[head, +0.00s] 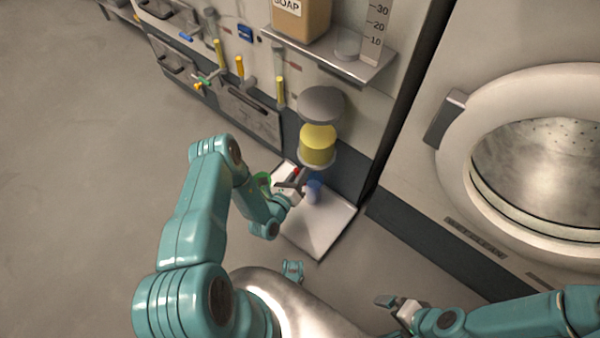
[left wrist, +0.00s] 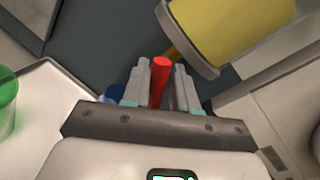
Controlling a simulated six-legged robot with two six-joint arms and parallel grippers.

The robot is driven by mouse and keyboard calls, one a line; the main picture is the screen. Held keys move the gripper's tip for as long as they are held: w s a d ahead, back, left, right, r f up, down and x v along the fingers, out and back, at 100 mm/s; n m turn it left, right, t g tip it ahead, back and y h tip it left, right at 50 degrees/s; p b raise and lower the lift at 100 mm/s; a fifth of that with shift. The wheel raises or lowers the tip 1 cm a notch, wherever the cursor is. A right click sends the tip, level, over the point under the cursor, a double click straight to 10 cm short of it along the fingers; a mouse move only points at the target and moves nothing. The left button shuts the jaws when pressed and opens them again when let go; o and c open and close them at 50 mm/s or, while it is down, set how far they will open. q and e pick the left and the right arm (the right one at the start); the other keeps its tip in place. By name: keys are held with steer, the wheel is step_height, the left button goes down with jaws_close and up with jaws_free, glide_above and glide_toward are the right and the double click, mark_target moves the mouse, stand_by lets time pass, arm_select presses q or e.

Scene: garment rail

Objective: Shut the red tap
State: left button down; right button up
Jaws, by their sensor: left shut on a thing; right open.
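The red tap (left wrist: 159,80) shows in the left wrist view as a red handle between the fingers of my left gripper (left wrist: 160,88). In the head view only a small bit of the red tap (head: 296,171) shows beside my left gripper (head: 291,185). My left gripper is shut on it. The tap sits below a clear vessel of yellow liquid (head: 318,145), which also shows at the top right of the left wrist view (left wrist: 235,30). My right gripper (head: 394,304) is open and empty, low at the right of the head view.
A pale tray (head: 322,232) lies below the vessel, with a blue cup (head: 314,190) on it. A green ring-shaped thing (head: 263,180) is beside my left wrist. A shelf (head: 340,62) holds a soap box (head: 300,18). A round-doored machine (head: 450,150) stands at right.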

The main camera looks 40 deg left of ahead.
arm_select(q)
steer(key=shift+n+h, duration=0.3)
steer(key=shift+n, duration=0.9)
steer(key=shift+f+n+g+h, duration=0.15)
steer(key=shift+n+g+h, duration=0.2)
steer(key=shift+n, duration=0.85)
steer(key=n, duration=0.2)
steer(key=n+h, duration=0.1)
steer(key=n, duration=0.1)
steer(key=shift+a+f+g, duration=0.15)
steer(key=shift+g, duration=0.1)
steer(key=shift+n, duration=0.3)
steer(key=c, duration=1)
jaws_free()
steer(key=shift+a, duration=0.1)
steer(key=s+r+p, duration=0.1)
steer(key=s, duration=0.4)
steer(key=s+r+p, duration=0.1)
steer(key=s, duration=0.4)
steer(key=s+r+p, duration=0.1)
steer(key=s, duration=0.5)
steer(key=shift+a+r+p, duration=0.1)
steer(key=shift+a+p, duration=0.25)
steer(key=shift+a, duration=0.05)
